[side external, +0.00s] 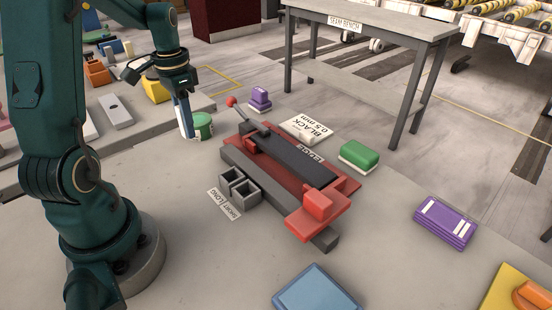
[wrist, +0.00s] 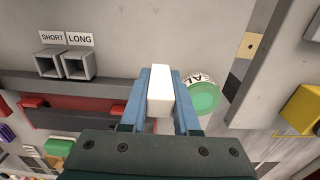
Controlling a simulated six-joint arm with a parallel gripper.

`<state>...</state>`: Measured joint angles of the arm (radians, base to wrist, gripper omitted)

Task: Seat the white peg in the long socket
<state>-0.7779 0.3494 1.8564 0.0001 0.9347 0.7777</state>
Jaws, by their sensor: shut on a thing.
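My gripper (side external: 185,128) points down above the slab at the left in the side view. In the wrist view its blue fingers (wrist: 160,88) are shut on the white peg (wrist: 159,92), a plain block lying along the fingers. The long socket (wrist: 78,66) is an open grey square box beside the short socket (wrist: 48,64), under the labels LONG and SHORT. Both are empty and left of the peg in the wrist view. In the side view the long socket (side external: 231,179) stands to the right of my gripper and apart from it.
A green-topped can (side external: 203,124) stands close beside my fingers. A red and grey clamp device (side external: 290,165) with a red-knobbed lever lies behind the sockets. The slab before the sockets is clear.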

